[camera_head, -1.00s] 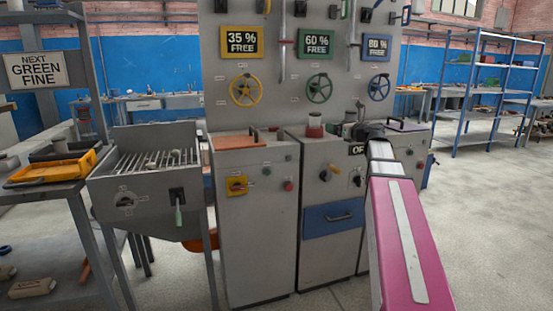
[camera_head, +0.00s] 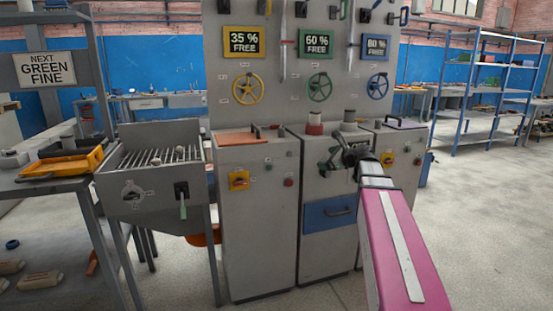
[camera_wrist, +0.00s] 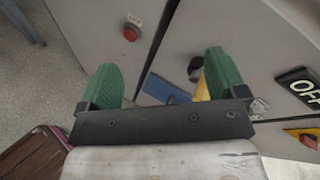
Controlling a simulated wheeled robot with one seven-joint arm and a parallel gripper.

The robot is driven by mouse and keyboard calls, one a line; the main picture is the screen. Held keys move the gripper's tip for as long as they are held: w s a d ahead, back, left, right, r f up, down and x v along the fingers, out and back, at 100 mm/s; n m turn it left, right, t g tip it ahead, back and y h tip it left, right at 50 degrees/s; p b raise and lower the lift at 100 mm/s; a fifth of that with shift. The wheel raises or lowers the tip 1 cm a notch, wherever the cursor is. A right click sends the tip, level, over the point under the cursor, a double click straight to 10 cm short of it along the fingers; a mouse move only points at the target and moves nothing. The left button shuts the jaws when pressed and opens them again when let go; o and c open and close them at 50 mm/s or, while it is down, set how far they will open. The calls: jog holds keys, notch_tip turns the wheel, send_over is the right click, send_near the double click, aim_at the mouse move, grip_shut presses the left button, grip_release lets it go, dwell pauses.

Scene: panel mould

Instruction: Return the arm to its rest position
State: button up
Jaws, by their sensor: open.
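My magenta arm (camera_head: 388,245) reaches forward from the lower right of the head view. My gripper (camera_head: 328,162) is at its far end, in front of the upper part of the middle grey cabinet (camera_head: 318,240). In the wrist view my gripper (camera_wrist: 162,68) shows two green fingers spread wide apart with nothing held between them. Beyond the fingers are grey cabinet fronts, a blue drawer (camera_wrist: 165,90) and a dark knob (camera_wrist: 195,66). I cannot tell the exact gap between the fingers and the cabinet.
A red button (camera_wrist: 131,33) and an OFF sign (camera_wrist: 301,86) flank the fingers. A panel with yellow (camera_head: 248,89), green (camera_head: 319,87) and blue handwheels stands behind. A grate bin (camera_head: 150,190) stands at left, blue shelving (camera_head: 490,100) at right. Floor at right is clear.

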jog(key=s+f+n+g+h, duration=0.3)
jog(key=s+f+n, duration=0.4)
jog(key=f, duration=0.4)
jog(key=s+a+f+n+g+h, duration=0.1)
jog(key=s+f+n+g+h, duration=0.2)
jog(key=s+f+n, duration=0.5)
jog(key=s+a+f+n+g+h, duration=0.1)
jog(key=s+f+n+g+h, duration=0.2)
jog(key=s+f, duration=0.8)
notch_tip(320, 180, down, 5)
jog(key=n+g, duration=0.2)
jog(key=n, duration=0.2)
jog(key=shift+f+n, duration=0.15)
jog(key=shift+n, duration=0.15)
